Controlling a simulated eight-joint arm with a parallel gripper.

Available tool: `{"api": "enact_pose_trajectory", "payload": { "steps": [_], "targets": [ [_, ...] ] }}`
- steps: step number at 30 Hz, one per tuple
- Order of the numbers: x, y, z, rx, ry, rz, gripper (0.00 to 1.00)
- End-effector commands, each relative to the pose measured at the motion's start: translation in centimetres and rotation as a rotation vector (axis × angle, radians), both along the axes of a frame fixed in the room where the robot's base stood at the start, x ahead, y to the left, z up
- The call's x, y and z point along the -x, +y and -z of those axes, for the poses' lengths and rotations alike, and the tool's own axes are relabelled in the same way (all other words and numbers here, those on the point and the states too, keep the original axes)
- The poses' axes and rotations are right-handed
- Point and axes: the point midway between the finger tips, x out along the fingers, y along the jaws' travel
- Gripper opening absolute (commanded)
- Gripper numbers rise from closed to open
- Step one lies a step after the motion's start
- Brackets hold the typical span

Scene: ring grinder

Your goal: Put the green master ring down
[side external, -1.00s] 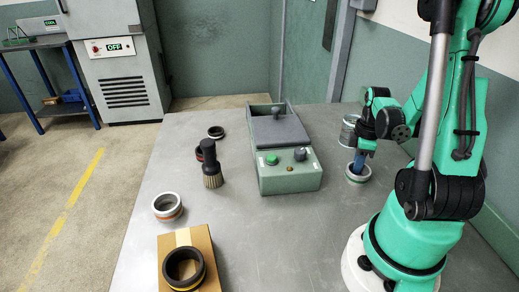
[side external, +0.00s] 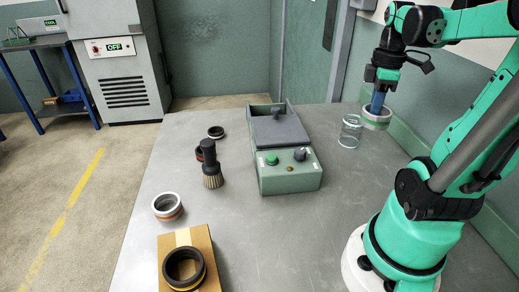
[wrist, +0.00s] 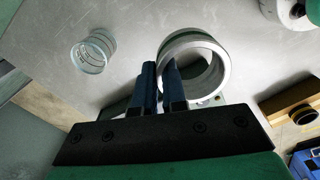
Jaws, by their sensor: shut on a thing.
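The green master ring (side external: 376,122) is pale grey metal with a green band, which shows along its upper edge in the wrist view (wrist: 217,72). My gripper (side external: 377,103) points down and is shut on the ring's wall, with one blue finger inside the ring and one outside in the wrist view (wrist: 158,85). The ring is held up in the air at the back right, to the right of a clear glass jar (side external: 350,132). The jar also shows upper left in the wrist view (wrist: 93,53).
A green-grey machine with knobs (side external: 288,180) stands mid-table. To its left are a brush (side external: 211,168), dark rings (side external: 216,132) and an orange-banded ring (side external: 167,214). A yellow-banded dark ring (side external: 183,283) rests on a cardboard box (side external: 204,244). The front-middle grey tabletop (side external: 280,235) is clear.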

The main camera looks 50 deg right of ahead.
Motion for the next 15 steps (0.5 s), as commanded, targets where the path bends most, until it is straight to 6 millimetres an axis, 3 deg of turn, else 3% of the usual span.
{"api": "enact_pose_trajectory", "payload": {
  "steps": [6, 11, 15],
  "targets": [
    [0.0, 0.0, -3.4, 0.000, 0.000, 0.000, 0.00],
    [-0.1, -0.2, -4.6, 0.000, 0.000, 0.025, 0.00],
    [-0.9, -1.3, -5.0, 0.000, 0.000, 0.184, 0.00]
  ]
}}
